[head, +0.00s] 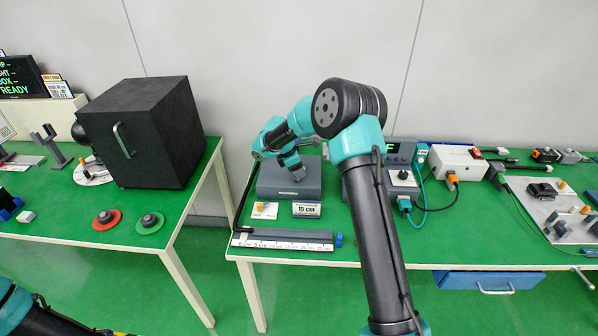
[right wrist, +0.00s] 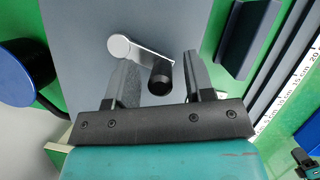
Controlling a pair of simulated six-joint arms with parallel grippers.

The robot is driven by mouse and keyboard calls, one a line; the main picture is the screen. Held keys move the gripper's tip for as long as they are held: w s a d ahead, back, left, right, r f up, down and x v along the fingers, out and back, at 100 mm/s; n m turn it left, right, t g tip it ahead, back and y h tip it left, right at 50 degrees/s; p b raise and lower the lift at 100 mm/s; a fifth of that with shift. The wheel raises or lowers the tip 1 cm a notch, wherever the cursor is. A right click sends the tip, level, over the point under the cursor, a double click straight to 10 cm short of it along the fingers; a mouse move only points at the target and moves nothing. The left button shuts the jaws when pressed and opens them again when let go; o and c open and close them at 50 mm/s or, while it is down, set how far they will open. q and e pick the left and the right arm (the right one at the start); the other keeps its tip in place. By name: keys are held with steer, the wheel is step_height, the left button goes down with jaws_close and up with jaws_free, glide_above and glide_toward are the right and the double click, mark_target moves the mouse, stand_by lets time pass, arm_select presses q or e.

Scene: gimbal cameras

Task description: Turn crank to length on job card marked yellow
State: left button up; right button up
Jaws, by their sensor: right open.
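My right gripper (head: 296,172) is above the top of the grey machine box (head: 285,187) in the head view. In the right wrist view the crank shows a silver hub (right wrist: 118,46), a thin arm and a black knob (right wrist: 159,80). My right gripper (right wrist: 161,72) is open, with the knob between its two fingers and not clamped. Two job cards stand in front of the box: a left card (head: 270,215) with a small yellow-orange marker (head: 261,207), and a right card (head: 306,210) that seems to read 15. My left gripper is out of view.
A ruler (head: 280,244) lies along the front edge of the bench, with a blue piece (head: 338,240) at its right end. Cables (head: 438,206) and a white box (head: 455,162) are on the right. A black box (head: 150,130) stands on the left table.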

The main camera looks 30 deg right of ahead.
steer(key=shift+s+d+f, duration=0.1)
steer(key=shift+d+f, duration=0.1)
steer(key=shift+f, duration=0.45)
steer(key=shift+c, duration=0.5)
jaws_close()
